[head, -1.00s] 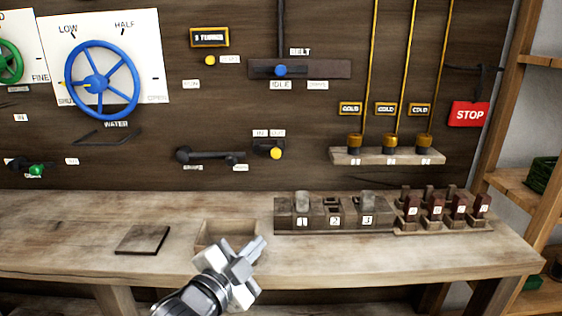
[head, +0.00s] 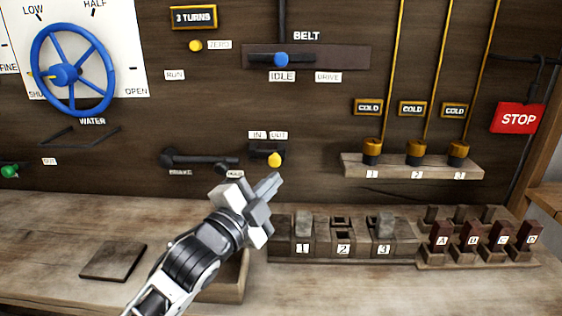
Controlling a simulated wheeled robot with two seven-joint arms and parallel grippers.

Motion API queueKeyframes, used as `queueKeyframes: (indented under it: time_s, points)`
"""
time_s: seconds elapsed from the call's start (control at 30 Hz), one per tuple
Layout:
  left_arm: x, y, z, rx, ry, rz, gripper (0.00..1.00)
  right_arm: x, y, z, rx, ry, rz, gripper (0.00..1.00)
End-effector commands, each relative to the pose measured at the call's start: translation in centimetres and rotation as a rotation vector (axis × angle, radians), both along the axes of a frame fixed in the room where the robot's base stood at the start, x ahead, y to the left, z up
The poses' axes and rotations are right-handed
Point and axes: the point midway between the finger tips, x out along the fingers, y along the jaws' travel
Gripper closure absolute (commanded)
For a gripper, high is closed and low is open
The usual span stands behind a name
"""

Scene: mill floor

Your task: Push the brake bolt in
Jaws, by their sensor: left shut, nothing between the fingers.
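The brake bolt has a yellow knob (head: 274,160) on a dark bracket on the wall board. The knob sits at the right, under the OUT label (head: 278,135); the IN label (head: 257,135) is to its left. The dark brake lever (head: 198,161) lies roughly level, left of the bolt. My left gripper (head: 273,183) is shut and empty, its tips just below the yellow knob in the picture. I cannot tell whether they touch it. My right gripper is not in view.
Below is a wooden bench (head: 60,230) with an open box (head: 236,283) partly behind my arm and a dark square plate (head: 113,261). Numbered blocks (head: 340,244) stand right of my gripper. A shelf with gold-capped rods (head: 415,167) juts out above them.

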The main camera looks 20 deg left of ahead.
Motion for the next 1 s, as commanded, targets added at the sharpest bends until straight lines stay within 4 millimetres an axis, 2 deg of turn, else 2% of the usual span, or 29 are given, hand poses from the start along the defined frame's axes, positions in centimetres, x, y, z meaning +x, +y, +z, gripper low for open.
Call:
queueKeyframes:
  time_s: [0.17,0.6,0.7,0.8,1.0]
  points:
    - [1.4,-0.3,0.3,-0.002,-0.002,0.001,1.0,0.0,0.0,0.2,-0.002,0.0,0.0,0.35]
    - [10.0,-2.5,1.8,-0.002,-0.001,-0.001,1.0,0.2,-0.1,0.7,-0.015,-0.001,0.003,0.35]
    - [9.5,-0.6,0.5,0.005,0.003,0.002,1.0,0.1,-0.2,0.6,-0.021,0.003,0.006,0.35]
    - [9.4,0.4,0.1,0.003,0.001,0.001,1.0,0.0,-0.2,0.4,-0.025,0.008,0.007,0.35]
    - [9.3,1.3,-0.3,0.0,0.001,0.0,1.0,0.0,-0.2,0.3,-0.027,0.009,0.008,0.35]
